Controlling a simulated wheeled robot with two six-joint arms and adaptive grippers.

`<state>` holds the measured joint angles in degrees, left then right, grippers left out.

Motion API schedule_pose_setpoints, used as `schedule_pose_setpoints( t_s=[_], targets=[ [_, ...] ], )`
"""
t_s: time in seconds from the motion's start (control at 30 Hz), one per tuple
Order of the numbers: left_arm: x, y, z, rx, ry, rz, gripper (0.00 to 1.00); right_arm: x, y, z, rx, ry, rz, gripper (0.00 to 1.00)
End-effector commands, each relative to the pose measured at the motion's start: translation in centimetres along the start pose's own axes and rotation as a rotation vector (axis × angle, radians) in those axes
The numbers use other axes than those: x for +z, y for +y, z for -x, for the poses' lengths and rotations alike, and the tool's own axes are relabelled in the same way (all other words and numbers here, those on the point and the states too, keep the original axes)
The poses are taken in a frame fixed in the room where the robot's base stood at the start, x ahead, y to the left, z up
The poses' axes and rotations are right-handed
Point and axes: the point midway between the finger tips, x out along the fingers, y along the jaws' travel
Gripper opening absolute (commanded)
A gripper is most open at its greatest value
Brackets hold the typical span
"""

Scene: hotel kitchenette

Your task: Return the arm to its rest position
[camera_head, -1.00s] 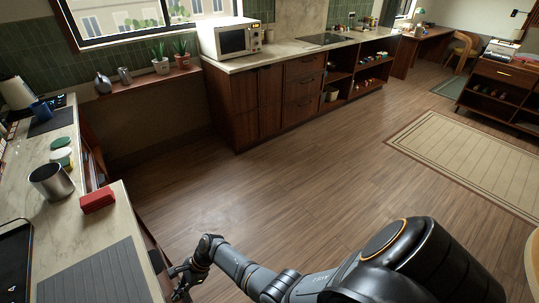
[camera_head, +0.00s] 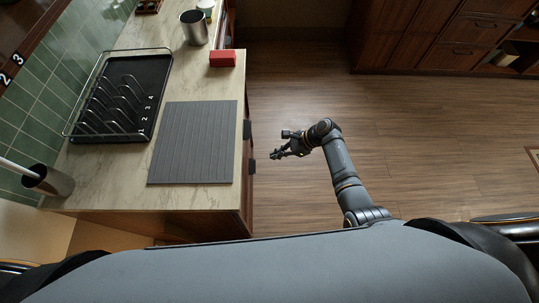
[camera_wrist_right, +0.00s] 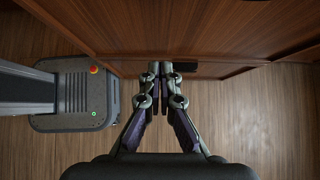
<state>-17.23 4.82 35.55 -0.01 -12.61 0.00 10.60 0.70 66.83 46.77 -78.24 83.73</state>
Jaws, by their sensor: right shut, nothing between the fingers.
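My right arm (camera_head: 345,180) reaches forward over the wood floor, to the right of the counter. Its gripper (camera_head: 277,154) points left towards the counter's side and holds nothing. In the right wrist view the gripper (camera_wrist_right: 160,70) is shut, with its fingertips together in front of a wooden cabinet face (camera_wrist_right: 220,45). My left gripper is not in view.
The counter (camera_head: 140,40) carries a grey ribbed mat (camera_head: 195,142), a black numbered rack (camera_head: 115,100), a red block (camera_head: 222,58) and a metal cup (camera_head: 194,28). Another metal cup (camera_head: 48,181) stands at the near left. Open floor (camera_head: 430,140) lies right of the arm.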

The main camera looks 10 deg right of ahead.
Motion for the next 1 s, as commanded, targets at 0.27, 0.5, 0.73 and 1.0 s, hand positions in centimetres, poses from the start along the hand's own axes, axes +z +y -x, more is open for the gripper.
schedule_pose_setpoints(
  t_s=[0.27,0.5,0.73,1.0],
  targets=[
    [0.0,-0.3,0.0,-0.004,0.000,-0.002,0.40,-0.1,0.0,0.5,0.000,0.001,0.000,0.00],
    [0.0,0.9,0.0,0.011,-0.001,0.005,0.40,-1.0,0.4,0.1,-0.002,0.018,0.010,0.00],
    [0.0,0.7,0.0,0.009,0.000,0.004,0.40,-14.2,7.2,-4.1,0.003,0.305,0.283,0.00],
    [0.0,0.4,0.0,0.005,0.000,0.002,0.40,-31.1,23.7,-4.8,0.316,0.678,0.991,0.00]
  ],
)
